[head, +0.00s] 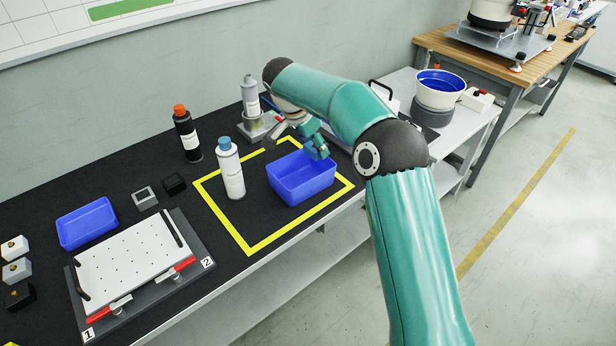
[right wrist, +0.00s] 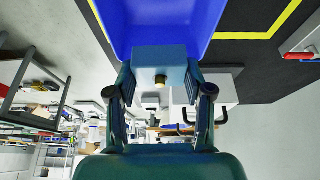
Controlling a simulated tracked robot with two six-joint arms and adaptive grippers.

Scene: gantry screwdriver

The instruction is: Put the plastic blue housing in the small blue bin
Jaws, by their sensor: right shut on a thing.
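My right gripper (head: 316,146) reaches over the right rim of a blue bin (head: 292,190) inside the yellow square. In the right wrist view, my right gripper (right wrist: 164,92) is shut on the blue housing (right wrist: 158,66), a boxy grey-blue part with a brass fitting. The housing overlaps the edge of the blue bin (right wrist: 165,25) in that view; I cannot tell whether they touch. In the head view the housing is small and hard to tell from the teal fingers. A second, shallower blue bin (head: 87,222) stands at the left. My left gripper is out of view.
A white bottle with a blue cap (head: 230,170) stands just left of the bin. A black bottle (head: 187,136) stands behind it. A perforated plate fixture (head: 135,254) lies at the front left. White and black housings (head: 16,270) sit at the far left.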

